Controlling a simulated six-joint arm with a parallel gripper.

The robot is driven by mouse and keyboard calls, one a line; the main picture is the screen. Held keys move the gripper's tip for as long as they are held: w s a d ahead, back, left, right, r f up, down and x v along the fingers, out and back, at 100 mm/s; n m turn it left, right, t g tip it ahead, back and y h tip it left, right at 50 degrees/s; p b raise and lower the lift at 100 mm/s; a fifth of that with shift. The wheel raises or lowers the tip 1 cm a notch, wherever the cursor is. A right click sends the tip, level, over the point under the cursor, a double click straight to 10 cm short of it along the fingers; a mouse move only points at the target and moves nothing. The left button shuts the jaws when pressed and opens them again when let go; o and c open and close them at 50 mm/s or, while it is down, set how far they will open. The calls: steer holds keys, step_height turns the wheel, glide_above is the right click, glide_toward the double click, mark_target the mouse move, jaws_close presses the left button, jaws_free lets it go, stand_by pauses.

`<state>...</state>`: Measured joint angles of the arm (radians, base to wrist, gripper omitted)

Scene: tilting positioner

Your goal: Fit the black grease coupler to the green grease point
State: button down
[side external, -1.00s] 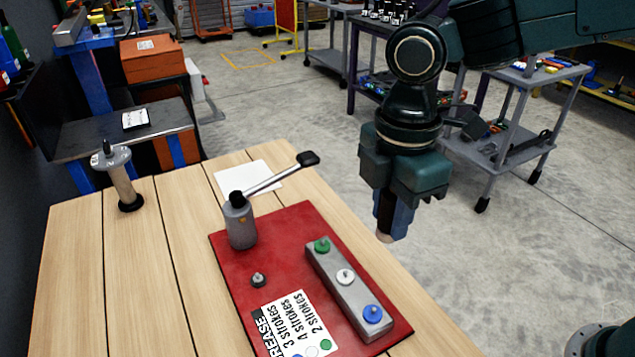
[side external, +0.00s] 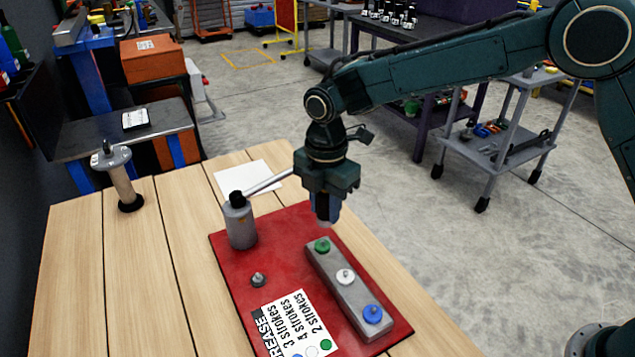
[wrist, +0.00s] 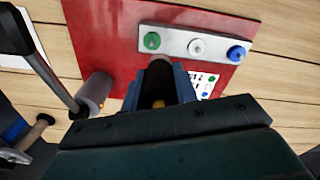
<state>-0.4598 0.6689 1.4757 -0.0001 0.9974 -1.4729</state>
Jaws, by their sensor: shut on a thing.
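The green grease point (side external: 322,246) is at the far end of a grey block (side external: 349,295) on the red mat. It also shows in the wrist view (wrist: 151,40), just beyond my gripper. My gripper (side external: 325,214) is above the mat, just above and slightly behind the green point. Its fingers are shut on a dark cylinder, the black grease coupler (wrist: 158,73), whose body is partly hidden between the jaws.
White (side external: 345,276) and blue (side external: 373,313) points share the block. A grey pump (side external: 239,224) with a long lever stands left of my gripper. A small fitting (side external: 258,280) and a printed card (side external: 294,325) are on the red mat (side external: 235,264). A cylindrical tool (side external: 121,181) stands far left.

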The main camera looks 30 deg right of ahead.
mark_target(322, 241)
steer(key=shift+w+d+f+n, duration=0.2)
steer(key=shift+w+f+n, duration=0.1)
steer(key=shift+w+f, duration=0.55)
steer(key=shift+f, duration=0.25)
steer(key=shift+f, duration=1.95)
steer(key=shift+f, duration=1.2)
steer(key=c, duration=1)
jaws_free()
steer(key=shift+r, duration=0.1)
